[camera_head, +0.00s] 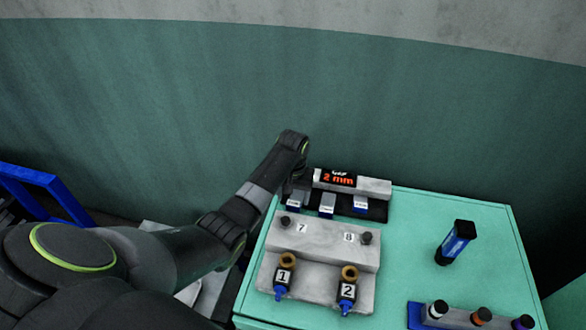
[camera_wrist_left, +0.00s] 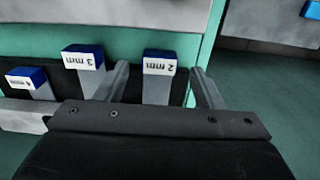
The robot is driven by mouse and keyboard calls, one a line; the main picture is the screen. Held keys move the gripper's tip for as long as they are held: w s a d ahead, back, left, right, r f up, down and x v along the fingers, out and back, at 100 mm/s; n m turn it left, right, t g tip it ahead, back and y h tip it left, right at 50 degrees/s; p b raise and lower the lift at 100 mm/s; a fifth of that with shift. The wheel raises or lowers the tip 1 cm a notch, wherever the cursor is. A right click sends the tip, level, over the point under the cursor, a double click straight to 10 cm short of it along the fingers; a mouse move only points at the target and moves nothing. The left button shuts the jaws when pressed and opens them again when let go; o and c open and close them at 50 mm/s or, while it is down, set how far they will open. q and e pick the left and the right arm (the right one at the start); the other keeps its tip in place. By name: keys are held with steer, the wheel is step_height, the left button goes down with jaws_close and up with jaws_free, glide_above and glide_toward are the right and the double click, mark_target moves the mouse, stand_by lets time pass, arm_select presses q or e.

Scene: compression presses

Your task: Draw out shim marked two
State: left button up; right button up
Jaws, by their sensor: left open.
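The shim marked two is a grey strip with a blue top and a white "2 mm" label (camera_wrist_left: 159,64), upside down in the left wrist view. In the head view a blue-and-white shim end (camera_head: 293,205) shows at the left of the dark rack, beside my gripper. My left gripper (camera_head: 297,188) is open. The "3 mm" shim (camera_wrist_left: 84,57) is just left of the left finger. My right gripper is not in view.
A third shim (camera_wrist_left: 26,78) stands farther left. A display (camera_head: 340,179) reads "2 mm" behind the rack. A grey press block (camera_head: 318,240) with knobs stands in front.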

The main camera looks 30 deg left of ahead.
arm_select(q)
step_height(320, 180, up, 9)
step_height(320, 180, up, 5)
steer(key=p, duration=0.3)
glide_above(293, 204)
steer(key=shift+f, duration=0.1)
steer(key=shift+s+f, duration=0.15)
